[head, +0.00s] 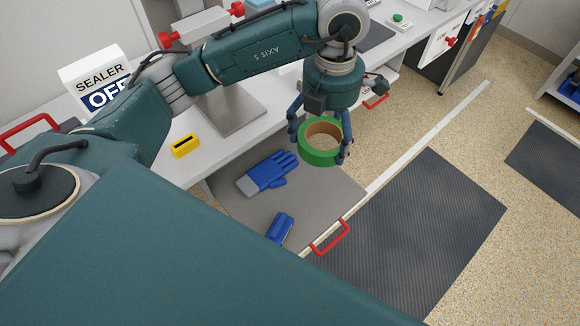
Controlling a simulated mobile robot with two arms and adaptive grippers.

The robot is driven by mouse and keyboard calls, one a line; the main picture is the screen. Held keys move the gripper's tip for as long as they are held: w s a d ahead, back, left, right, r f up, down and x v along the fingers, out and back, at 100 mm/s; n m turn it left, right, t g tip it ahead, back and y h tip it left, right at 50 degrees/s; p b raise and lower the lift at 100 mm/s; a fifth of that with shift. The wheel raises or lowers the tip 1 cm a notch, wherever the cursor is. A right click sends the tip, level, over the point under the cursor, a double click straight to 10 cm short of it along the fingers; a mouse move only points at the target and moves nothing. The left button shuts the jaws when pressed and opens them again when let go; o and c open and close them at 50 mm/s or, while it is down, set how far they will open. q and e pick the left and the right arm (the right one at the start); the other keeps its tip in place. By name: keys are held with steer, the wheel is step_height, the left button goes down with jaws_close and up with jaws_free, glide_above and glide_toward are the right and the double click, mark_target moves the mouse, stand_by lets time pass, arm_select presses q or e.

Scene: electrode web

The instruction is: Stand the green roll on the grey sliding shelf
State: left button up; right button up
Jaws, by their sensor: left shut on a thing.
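The green roll (316,157) is a ring with a brown cardboard core, seen in the head view right of the middle. My left gripper (321,144) points down and is shut on the roll, with a finger at each side of it. The roll appears above the grey sliding shelf (320,191), which is pulled out from under the bench and has a red handle (329,236) at its front edge. I cannot tell the exact gap between roll and shelf. My right gripper is not in view.
A blue glove (267,174) and a small blue object (280,229) lie on the shelf's left part. A yellow block (185,146) and a sealer sign (97,80) are on the bench. Dark mats (415,225) cover the floor beyond the shelf. The shelf's right part looks bare.

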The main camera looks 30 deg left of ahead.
arm_select(q)
steer(key=w+d+f+n+b, duration=0.1)
steer(key=w+f+n+b, duration=0.2)
steer(key=n, duration=2.6)
glide_above(327, 194)
step_height(327, 194, down, 6)
step_height(327, 194, down, 14)
steer(key=shift+a+f, duration=0.1)
steer(key=shift+f, duration=2.8)
steer(key=shift+f, duration=0.15)
steer(key=o, duration=1.1)
